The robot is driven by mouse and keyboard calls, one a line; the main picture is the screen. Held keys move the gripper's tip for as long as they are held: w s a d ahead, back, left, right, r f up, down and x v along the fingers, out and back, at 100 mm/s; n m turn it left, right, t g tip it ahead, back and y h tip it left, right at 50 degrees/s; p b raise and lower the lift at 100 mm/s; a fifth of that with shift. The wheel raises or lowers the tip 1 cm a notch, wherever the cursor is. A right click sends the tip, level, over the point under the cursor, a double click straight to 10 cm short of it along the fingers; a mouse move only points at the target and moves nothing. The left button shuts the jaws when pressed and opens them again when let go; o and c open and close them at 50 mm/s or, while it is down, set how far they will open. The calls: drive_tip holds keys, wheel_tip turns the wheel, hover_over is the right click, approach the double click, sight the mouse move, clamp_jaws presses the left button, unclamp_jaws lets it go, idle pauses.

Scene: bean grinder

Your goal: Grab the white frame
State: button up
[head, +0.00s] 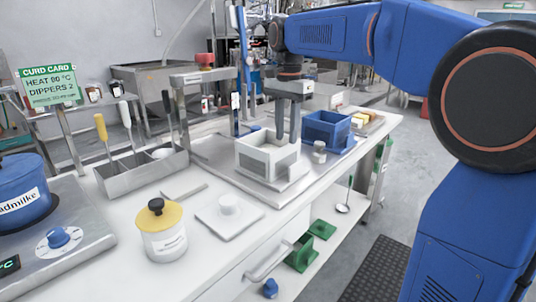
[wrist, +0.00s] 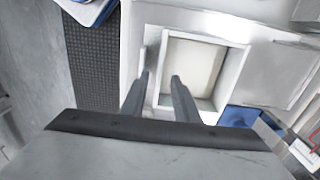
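The white frame (head: 267,160) is an open-topped box with slotted sides, standing on a metal tray in the middle of the counter. In the wrist view its rim (wrist: 207,35) surrounds a pale inner floor. My gripper (head: 286,138) points down at the frame's far right part in the head view. In the wrist view the two fingers of my gripper (wrist: 160,75) are apart, on either side of the frame's left wall. I see a gap between them, and cannot tell whether either finger touches the wall.
A blue box (head: 327,130) stands right behind the white frame, with a small metal weight (head: 319,152) beside it. A white pot with a yellow lid (head: 163,230), a white plate (head: 229,218) and a utensil rack (head: 140,172) stand to the left.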

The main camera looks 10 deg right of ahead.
sight(286, 146)
wheel_tip(286, 146, down, 5)
drive_tip(key=shift+r, duration=0.1)
idle(0.3)
clamp_jaws()
drive_tip(key=shift+r, duration=0.1)
